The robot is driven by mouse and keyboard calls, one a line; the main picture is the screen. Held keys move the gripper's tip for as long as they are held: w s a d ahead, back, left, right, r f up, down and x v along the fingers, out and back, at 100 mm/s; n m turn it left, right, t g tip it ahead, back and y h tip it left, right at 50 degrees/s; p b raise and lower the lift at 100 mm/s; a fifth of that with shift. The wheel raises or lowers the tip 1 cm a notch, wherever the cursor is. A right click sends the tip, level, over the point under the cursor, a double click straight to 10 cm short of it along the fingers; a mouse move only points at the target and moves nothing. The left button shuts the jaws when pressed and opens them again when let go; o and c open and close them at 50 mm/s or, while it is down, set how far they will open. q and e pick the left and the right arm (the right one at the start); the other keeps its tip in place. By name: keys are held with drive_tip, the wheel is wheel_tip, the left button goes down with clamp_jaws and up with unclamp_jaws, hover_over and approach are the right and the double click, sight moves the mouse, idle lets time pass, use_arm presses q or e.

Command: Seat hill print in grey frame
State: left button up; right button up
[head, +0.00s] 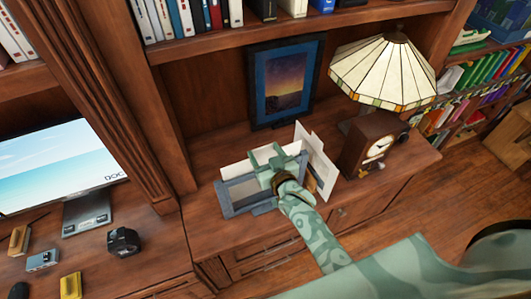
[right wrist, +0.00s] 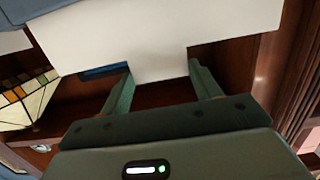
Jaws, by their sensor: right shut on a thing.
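The grey frame (head: 236,211) stands on the wooden cabinet top, left of and below my right gripper (head: 268,160). My right gripper is shut on a thin white-backed panel, taken as the hill print; its pale edge (head: 236,170) shows just behind the frame's top. In the right wrist view, the blank white panel (right wrist: 150,40) fills the upper part, with its lower portion between the two fingers. Its picture side is hidden. I cannot tell whether it touches the frame. A blue-grey edge (right wrist: 30,10) shows at upper left there. My left gripper is not in view.
White cards (head: 322,165) stand close to the right of my gripper. A blue-matted sunset picture (head: 285,85) leans behind. A wooden clock (head: 368,155) and a stained-glass lamp (head: 385,70) stand to the right. A monitor (head: 60,165) is at left.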

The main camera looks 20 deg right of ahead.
drive_tip(key=shift+a+f+b, duration=0.1)
drive_tip(key=shift+f+b, duration=2.7)
drive_tip(key=shift+f, duration=0.65)
drive_tip(key=o, duration=1.4)
drive_tip(key=shift+w, duration=0.1)
wheel_tip(320, 180, up, 20)
drive_tip(key=f+p, duration=0.1)
drive_tip(key=p, duration=1.5)
hover_over(262, 163)
drive_tip(key=s, duration=0.2)
drive_tip(key=shift+s+r, duration=0.15)
drive_tip(key=shift+r, duration=0.05)
